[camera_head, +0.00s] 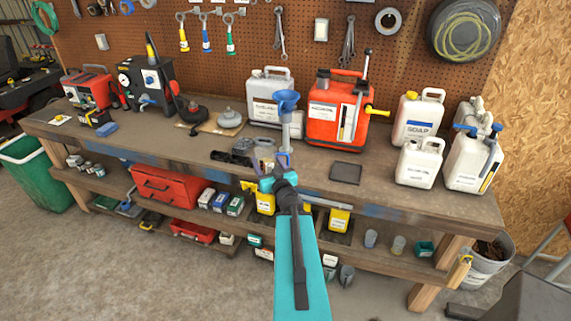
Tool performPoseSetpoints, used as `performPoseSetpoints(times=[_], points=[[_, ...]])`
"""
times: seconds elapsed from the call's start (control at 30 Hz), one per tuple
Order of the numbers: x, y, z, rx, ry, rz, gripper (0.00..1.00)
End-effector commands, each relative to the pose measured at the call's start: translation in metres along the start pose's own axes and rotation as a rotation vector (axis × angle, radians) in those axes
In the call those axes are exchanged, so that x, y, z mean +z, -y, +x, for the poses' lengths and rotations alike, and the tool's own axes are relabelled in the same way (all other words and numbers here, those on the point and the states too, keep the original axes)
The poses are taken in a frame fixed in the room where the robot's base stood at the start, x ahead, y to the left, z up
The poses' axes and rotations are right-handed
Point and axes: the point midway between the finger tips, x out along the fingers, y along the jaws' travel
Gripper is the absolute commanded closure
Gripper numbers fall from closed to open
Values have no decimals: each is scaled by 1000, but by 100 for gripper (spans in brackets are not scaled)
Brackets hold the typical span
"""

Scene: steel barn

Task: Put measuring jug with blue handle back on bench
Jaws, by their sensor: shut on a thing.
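My gripper (268,169) is at the middle of the view, at the end of my teal arm, in front of the workbench (402,193). It is shut on the measuring jug (265,152), a small greyish, see-through vessel. The jug's lower part is hidden by my gripper. It overlaps the bench's front area in the picture; I cannot tell whether it touches the top.
White jugs (419,163) crowd the right end.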

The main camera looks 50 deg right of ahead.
Motion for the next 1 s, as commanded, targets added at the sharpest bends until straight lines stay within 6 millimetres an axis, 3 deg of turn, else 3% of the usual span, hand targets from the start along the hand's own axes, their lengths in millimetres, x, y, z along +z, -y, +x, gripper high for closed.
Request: performPoseSetpoints(times=[0.2,0.4,0.6,1.0], points=[[12,-61,-22,156,5,1,73],[22,-98,-40,255,8,-1,73],[26,-112,-49,294,8,-2,73],[27,-112,-48,293,8,-3,73]])
